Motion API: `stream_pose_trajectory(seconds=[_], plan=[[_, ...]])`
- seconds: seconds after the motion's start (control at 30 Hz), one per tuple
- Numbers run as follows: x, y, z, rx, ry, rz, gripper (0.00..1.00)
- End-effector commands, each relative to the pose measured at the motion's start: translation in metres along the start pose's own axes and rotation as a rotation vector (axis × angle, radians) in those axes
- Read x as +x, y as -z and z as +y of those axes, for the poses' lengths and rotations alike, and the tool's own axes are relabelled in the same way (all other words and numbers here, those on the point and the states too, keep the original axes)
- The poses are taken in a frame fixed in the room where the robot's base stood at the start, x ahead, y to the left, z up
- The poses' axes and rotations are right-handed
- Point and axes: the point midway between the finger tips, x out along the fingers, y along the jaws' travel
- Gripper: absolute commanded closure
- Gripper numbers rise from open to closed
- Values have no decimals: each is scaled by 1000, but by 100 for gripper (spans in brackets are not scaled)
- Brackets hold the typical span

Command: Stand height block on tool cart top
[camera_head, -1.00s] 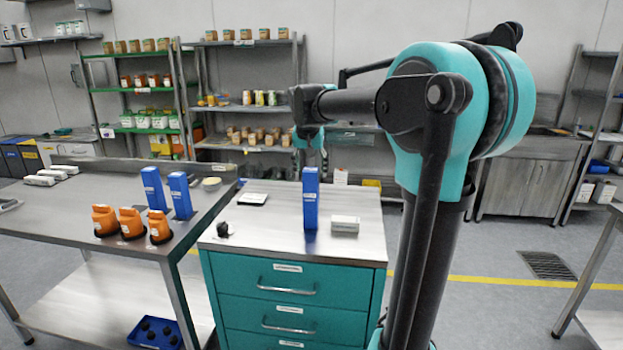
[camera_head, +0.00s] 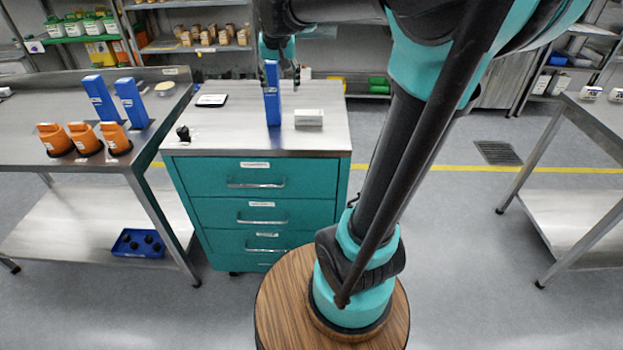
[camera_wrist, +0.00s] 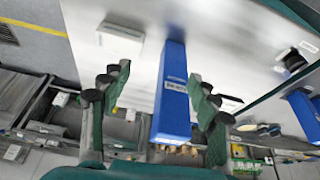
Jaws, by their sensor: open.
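A tall blue height block (camera_head: 272,94) stands upright on the steel top of the teal tool cart (camera_head: 252,191). My gripper (camera_head: 281,75) is above the cart top, beside the upper part of the block. In the wrist view my gripper (camera_wrist: 158,102) is open, with one finger on each side of the height block (camera_wrist: 172,100). Gaps show between the fingers and the block, so it is not held. Two more blue blocks (camera_head: 101,98) stand on the steel bench at the left.
A white box (camera_head: 308,118) lies just right of the block on the cart. A small black object (camera_head: 183,133) and a dark flat device (camera_head: 211,100) are to its left. Orange bottles (camera_head: 86,139) stand on the left bench (camera_head: 40,150). A steel table (camera_head: 590,125) is at the right.

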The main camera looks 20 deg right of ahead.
Motion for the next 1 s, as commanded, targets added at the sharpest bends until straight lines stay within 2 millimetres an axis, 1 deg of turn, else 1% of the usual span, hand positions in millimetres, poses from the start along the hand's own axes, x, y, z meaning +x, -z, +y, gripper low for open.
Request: stream_pose_trajectory(seconds=[0.03,0.07,0.1,0.17,0.2,0.27,0.3,0.4,0.43,0.5,0.6,1.0], plan=[[23,-31,13,-19,7,-3,39],[34,-49,19,-33,14,-5,39],[50,-72,27,-52,21,-7,39],[71,-110,38,-81,34,-9,39],[83,-134,45,-99,41,-9,39],[99,-168,54,-125,53,-10,39],[108,-190,60,-140,59,-9,39],[124,-234,69,-172,72,-8,39],[128,-243,71,-178,75,-7,39],[133,-261,75,-191,80,-6,39],[137,-273,77,-201,84,-5,39],[137,-274,77,-202,85,-5,39]])
